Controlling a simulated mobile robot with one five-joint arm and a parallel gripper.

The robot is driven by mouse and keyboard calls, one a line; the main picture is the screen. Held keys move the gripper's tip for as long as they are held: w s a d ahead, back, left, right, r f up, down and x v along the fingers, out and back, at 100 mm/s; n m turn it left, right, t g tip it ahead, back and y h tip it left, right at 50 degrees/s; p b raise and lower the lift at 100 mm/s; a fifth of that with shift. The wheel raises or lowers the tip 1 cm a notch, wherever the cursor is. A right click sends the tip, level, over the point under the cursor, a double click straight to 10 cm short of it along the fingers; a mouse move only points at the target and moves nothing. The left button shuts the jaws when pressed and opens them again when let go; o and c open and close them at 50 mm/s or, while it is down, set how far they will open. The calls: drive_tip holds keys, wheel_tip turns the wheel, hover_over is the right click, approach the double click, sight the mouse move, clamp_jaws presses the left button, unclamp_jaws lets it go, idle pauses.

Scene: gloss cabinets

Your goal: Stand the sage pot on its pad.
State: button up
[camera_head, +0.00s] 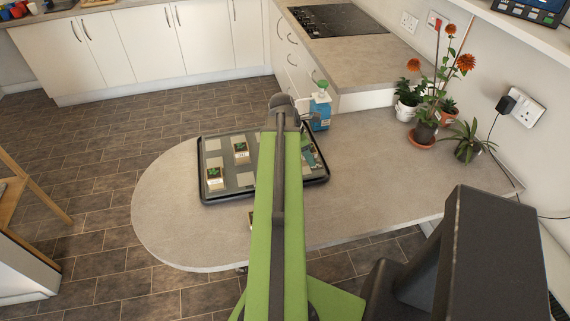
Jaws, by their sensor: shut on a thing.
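My green arm reaches forward over the counter and my gripper (288,106) is at its far end, above the back edge of the dark tray (205,198). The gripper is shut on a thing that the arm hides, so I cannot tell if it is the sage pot. Two small pots with green and white labels stand on pads at the tray's left: a front pot (214,178) and a rear pot (241,153). Several pale square pads, including a bare pad (246,179), show on the tray. I cannot read the labels.
A teal item (309,156) lies at the tray's right. Potted plants (425,128) stand by the wall. The counter (168,215) is clear at left.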

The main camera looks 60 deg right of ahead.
sight(303, 162)
drive_tip(key=shift+w+d+f, duration=0.25)
drive_tip(key=shift+w+f, duration=0.45)
drive_tip(key=shift+w, duration=0.25)
drive_tip(key=shift+s, duration=0.25)
wheel_tip(303, 162, down, 4)
drive_tip(key=b, duration=0.4)
drive_tip(key=shift+w, duration=0.1)
drive_tip(key=shift+w+a+r, duration=0.1)
drive_tip(key=shift+w+r, duration=0.05)
drive_tip(key=shift+w, duration=0.05)
drive_tip(key=shift+f+b, duration=0.25)
drive_tip(key=shift+b, duration=0.05)
drive_tip(key=o, duration=1.4)
drive_tip(key=shift+r, duration=0.1)
drive_tip(key=shift+o, duration=0.2)
drive_tip(key=shift+r, duration=0.1)
